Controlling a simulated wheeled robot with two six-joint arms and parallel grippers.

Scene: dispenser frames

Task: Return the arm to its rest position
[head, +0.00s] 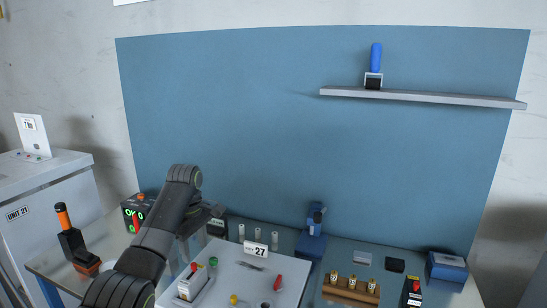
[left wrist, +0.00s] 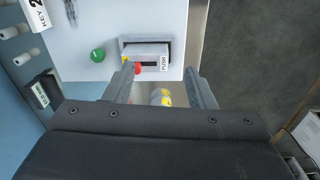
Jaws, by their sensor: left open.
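My left arm (head: 150,245) reaches in from the lower left of the head view and bends at a raised joint. My left gripper (head: 212,212) is partly hidden there, above the back left of the bench. In the left wrist view its two fingers (left wrist: 162,75) are apart, so it is open. A grey cylinder with yellow (left wrist: 161,97) shows between the fingers, and I see no finger closed on it. Beyond the fingertips is a dispenser slot marked PUSH (left wrist: 147,52), with a red knob (left wrist: 137,68) at its edge. My right gripper is not in view.
A white panel (head: 232,262) with the number 27 lies under the arm. A screwdriver-like orange-handled tool (head: 65,225) stands at left. A wooden rack (head: 350,292) is at right. A shelf (head: 430,97) holds a blue-handled stamp (head: 375,60).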

